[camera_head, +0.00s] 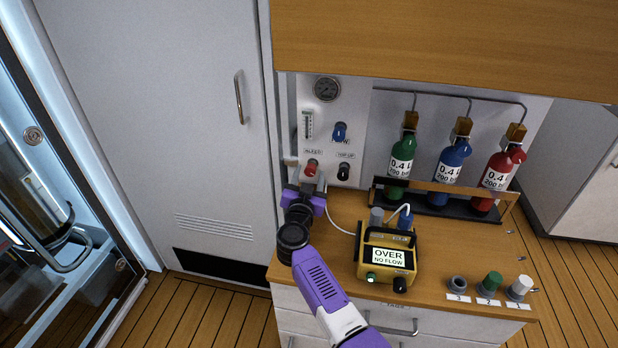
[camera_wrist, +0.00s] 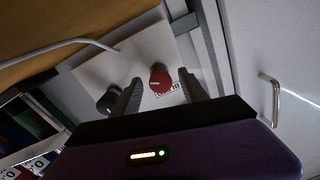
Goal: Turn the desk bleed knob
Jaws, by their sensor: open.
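The red bleed knob (camera_head: 310,168) is on the lower left of the white panel (camera_head: 357,110), under a small label. In the wrist view the red knob (camera_wrist: 160,78) shows a pale pointer line and a partly hidden label beside it. My gripper (camera_head: 306,174) is at the panel, right in front of this knob. In the wrist view my gripper (camera_wrist: 160,84) is open, with one finger on each side of the knob. A gap shows between knob and fingers; I cannot tell how deep the fingers reach.
A black knob (camera_head: 343,171) is close on the right, a blue knob (camera_head: 340,131) above and a gauge (camera_head: 327,88) at the top. A yellow meter (camera_head: 387,262) reading "OVER NO FLOW" stands on the desk. Green, blue and red bottles (camera_head: 498,178) stand in a rack at right.

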